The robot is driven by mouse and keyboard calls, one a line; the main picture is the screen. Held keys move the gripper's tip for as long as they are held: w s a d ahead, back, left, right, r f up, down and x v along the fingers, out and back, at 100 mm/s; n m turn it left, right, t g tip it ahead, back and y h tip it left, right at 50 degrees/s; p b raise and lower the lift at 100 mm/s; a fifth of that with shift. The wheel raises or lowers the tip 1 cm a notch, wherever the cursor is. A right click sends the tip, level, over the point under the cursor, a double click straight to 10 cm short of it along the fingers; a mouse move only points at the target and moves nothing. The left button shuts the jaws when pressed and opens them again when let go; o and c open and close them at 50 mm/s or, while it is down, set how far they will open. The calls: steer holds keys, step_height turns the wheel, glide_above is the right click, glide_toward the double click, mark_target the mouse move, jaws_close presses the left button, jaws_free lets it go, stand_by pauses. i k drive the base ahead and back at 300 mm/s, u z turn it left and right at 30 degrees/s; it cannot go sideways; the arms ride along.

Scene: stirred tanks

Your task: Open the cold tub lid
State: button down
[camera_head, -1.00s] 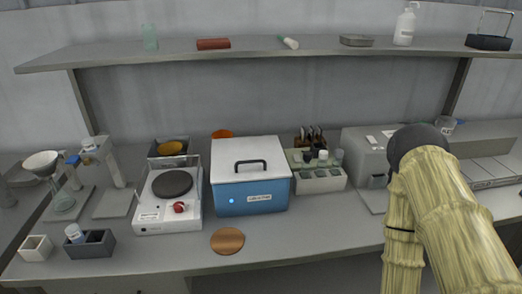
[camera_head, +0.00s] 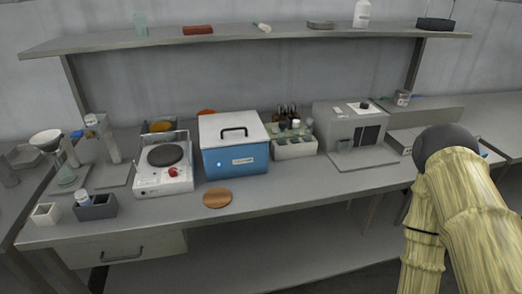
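The cold tub (camera_head: 236,162) is a blue box with a small label and a light spot on its front. It stands on the bench, left of the middle in the head view. Its white lid (camera_head: 215,127) lies flat on top and is closed, with a dark arched handle (camera_head: 233,130) on it. My arm shows at the right, in pale yellow ribbed covering with a dark rounded joint, well to the right of the tub. My gripper is not in view.
A hotplate with a red knob (camera_head: 173,170) stands close left of the tub. A vial rack (camera_head: 295,148) and a grey machine (camera_head: 350,135) stand to its right. A round wooden disc (camera_head: 217,198) lies in front. A shelf (camera_head: 250,43) runs above.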

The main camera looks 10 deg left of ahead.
mark_target(227, 129)
steer(key=z, duration=0.45)
steer(key=i, duration=0.6)
steer(key=u, duration=1.3)
